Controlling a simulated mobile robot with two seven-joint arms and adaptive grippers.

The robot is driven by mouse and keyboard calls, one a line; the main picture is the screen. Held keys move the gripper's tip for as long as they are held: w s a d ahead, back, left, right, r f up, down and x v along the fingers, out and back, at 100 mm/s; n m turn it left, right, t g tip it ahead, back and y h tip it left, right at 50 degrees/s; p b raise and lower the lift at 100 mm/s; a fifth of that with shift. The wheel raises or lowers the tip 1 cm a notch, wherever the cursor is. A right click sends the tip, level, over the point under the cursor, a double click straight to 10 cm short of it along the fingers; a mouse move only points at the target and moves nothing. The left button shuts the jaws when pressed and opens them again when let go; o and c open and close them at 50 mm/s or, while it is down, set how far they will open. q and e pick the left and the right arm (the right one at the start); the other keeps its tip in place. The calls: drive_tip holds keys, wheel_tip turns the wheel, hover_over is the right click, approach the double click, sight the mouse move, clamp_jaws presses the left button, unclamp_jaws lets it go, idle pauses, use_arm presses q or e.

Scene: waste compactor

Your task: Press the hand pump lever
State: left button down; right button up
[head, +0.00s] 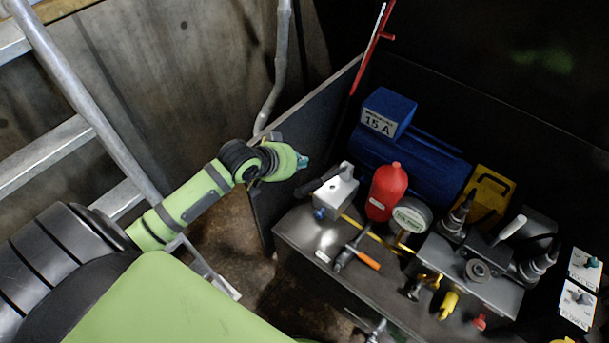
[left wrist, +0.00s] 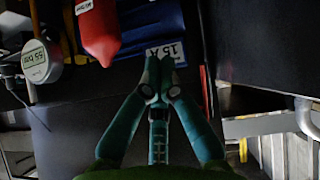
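A grey block (head: 336,194) with a black handle (head: 317,180) sits on the left end of the bench. I cannot tell for sure which is the hand pump lever. My left gripper (head: 302,161) is above the panel edge, left of the bench, apart from both. In the left wrist view its teal fingers (left wrist: 160,72) meet at the tips with nothing visible between them. A red rod (left wrist: 205,92) shows just right of them. My right gripper is out of view.
The dark bench (head: 300,238) holds a red bottle (head: 388,190), a round gauge (head: 412,214), an orange-handled part (head: 367,260) and several fittings. Blue equipment (head: 420,165) stands behind. The upright dark panel (head: 310,130) borders the bench's left side. A metal ladder (head: 95,110) is at left.

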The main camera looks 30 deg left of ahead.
use_arm(q)
drive_tip(key=shift+w+d+f, duration=0.1)
drive_tip(key=shift+d+f, duration=0.1)
drive_tip(key=shift+f, duration=0.8)
drive_tip(key=shift+w+d+f, duration=0.1)
drive_tip(key=shift+d+f, duration=0.05)
drive_tip(key=shift+f, duration=0.85)
drive_tip(key=shift+w+d+f, duration=0.1)
drive_tip(key=shift+d+f, duration=0.1)
drive_tip(key=shift+f, duration=0.8)
